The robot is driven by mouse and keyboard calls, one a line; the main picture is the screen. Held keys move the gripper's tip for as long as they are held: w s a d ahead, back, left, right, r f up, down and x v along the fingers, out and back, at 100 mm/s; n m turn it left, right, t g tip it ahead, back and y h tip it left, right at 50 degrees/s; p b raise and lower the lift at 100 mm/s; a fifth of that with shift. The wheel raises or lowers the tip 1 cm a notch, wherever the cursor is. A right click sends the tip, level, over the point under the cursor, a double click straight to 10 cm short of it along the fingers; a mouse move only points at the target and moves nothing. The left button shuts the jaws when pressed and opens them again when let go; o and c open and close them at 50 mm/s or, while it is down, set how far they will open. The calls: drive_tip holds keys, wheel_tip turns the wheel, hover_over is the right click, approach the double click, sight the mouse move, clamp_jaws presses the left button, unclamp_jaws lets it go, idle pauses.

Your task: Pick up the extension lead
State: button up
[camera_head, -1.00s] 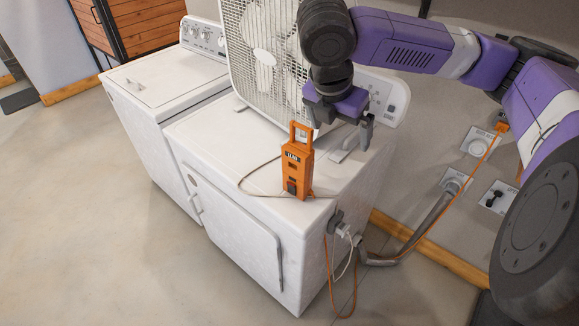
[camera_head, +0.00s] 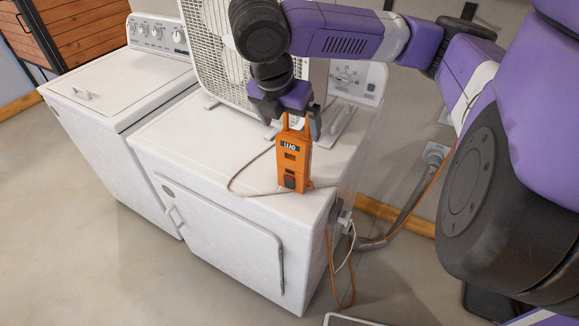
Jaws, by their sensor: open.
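The extension lead (camera_head: 294,165) is an orange upright block with a handle at its top and the word LEAD on its front. It stands near the front right corner of the white dryer (camera_head: 200,146). My gripper (camera_head: 292,128) is open and points down at the top of the lead. Its fingers appear on either side of the handle, which they and the gripper body partly hide. I cannot tell whether they touch it.
A white box fan (camera_head: 215,50) stands at the back of the dryer, close behind my gripper. A pale cord (camera_head: 232,180) curves over the dryer top. An orange cable (camera_head: 352,285) hangs at the dryer's right side. A washer (camera_head: 110,88) stands to the left.

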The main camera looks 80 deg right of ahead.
sight(294, 150)
wheel_tip(294, 150, down, 4)
drive_tip(key=b, duration=0.3)
drive_tip(key=shift+w+f, duration=0.1)
drive_tip(key=shift+f, duration=0.05)
drive_tip(key=shift+d+p+x, duration=0.2)
drive_tip(key=shift+x, duration=1.7)
drive_tip(key=shift+d+p+x, duration=0.15)
drive_tip(key=shift+d+x, duration=0.05)
drive_tip(key=shift+x, duration=1.7)
drive_tip(key=shift+r, duration=0.2)
clamp_jaws()
